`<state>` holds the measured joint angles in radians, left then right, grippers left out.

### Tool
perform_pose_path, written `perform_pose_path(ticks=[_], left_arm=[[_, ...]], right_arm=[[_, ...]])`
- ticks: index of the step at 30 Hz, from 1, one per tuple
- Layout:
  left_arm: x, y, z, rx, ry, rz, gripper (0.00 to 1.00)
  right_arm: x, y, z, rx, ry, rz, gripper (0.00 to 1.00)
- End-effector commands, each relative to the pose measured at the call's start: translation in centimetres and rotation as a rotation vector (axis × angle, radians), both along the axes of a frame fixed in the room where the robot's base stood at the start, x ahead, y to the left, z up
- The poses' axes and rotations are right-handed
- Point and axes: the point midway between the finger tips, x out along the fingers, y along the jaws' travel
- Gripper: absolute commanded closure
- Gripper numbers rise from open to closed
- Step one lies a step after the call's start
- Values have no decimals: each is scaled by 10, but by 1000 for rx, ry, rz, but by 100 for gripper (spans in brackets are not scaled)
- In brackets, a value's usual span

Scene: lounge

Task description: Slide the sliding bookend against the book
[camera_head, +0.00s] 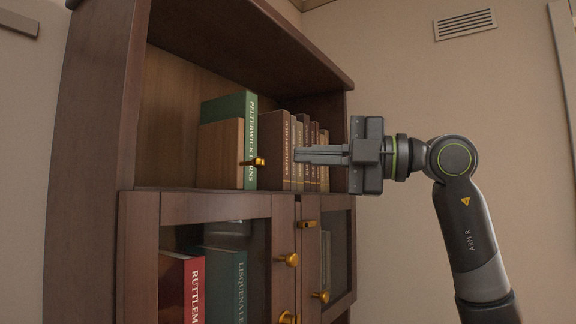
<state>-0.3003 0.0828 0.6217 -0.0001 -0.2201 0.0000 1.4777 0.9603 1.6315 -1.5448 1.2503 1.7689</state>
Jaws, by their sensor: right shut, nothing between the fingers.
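The sliding bookend appears to be the tan wooden block (219,155) with a brass knob (259,162), on the open shelf at the left. A taller green book (251,115) stands upright just right of and behind it. I cannot tell whether block and book touch. My right gripper (297,155) is shut and empty, its fingers pointing left in front of the row of brown books, to the right of the knob and apart from it. The gripper hides part of those books. My left gripper is not in view.
A row of brown books (275,150) stands right of the green book. Below are glass-fronted cabinet doors (145,240) with brass knobs (290,260), and a red book (182,285) and a dark green book inside. The space left of the block looks clear.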

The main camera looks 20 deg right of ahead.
Motion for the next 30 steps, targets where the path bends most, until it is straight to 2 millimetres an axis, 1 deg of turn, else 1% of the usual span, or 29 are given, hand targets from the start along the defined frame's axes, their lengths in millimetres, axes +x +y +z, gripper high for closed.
perform_pose_path(ticks=[14,30], left_arm=[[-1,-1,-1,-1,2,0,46],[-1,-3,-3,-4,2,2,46]], right_arm=[[12,-27,-6,-629,-731,-145,100],[24,-58,-14,-1452,-1523,-242,100]])
